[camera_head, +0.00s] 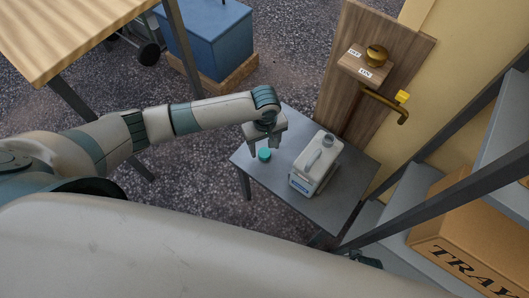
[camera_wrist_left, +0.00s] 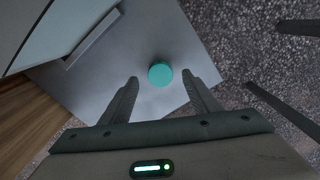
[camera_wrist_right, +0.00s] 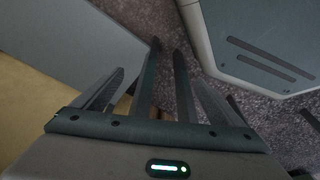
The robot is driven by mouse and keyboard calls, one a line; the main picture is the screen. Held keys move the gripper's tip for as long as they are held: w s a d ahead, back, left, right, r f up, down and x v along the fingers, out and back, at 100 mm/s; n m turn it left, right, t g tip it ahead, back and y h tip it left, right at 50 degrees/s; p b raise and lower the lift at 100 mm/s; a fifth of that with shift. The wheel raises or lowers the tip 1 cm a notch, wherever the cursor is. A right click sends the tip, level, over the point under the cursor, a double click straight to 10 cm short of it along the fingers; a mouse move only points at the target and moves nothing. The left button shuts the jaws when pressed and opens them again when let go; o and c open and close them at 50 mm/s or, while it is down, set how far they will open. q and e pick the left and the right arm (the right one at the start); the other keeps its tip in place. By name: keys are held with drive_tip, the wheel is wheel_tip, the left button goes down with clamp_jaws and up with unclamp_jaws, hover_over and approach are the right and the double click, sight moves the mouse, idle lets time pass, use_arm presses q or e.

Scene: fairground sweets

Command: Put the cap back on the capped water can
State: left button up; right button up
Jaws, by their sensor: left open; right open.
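The water can (camera_head: 317,168), a pale box-shaped can with a top handle and an uncapped-looking neck (camera_head: 328,140), stands upright on a small grey table (camera_head: 337,203). Its teal round cap (camera_head: 264,155) lies on the table to the left of the can. My left gripper (camera_head: 266,141) is open just above the cap. In the left wrist view the cap (camera_wrist_left: 160,74) shows between the fingertips, with clear gaps at both sides; the can (camera_wrist_left: 40,30) is partly in view at upper left. My right gripper (camera_wrist_right: 157,76) is open and empty, away from the can and cap.
Grey shelving with a cardboard box (camera_head: 470,230) is at the right. A blue chest (camera_head: 210,40) and a wooden-topped table (camera_head: 60,35) are at the back left.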

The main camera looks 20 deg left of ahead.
sight(264, 153)
use_arm(q)
drive_tip(key=shift+f, duration=1.35)
use_arm(e)
drive_tip(key=shift+w+a+r, duration=0.1)
drive_tip(key=shift+w+r, duration=0.25)
drive_tip(key=shift+r, duration=0.45)
use_arm(q)
drive_tip(key=shift+c, duration=0.7)
use_arm(e)
drive_tip(key=shift+s+f, duration=0.25)
drive_tip(key=shift+s, duration=0.15)
use_arm(q)
drive_tip(key=c, duration=1)
drive_tip(key=shift+c, duration=0.3)
use_arm(e)
drive_tip(key=shift+w, duration=0.15)
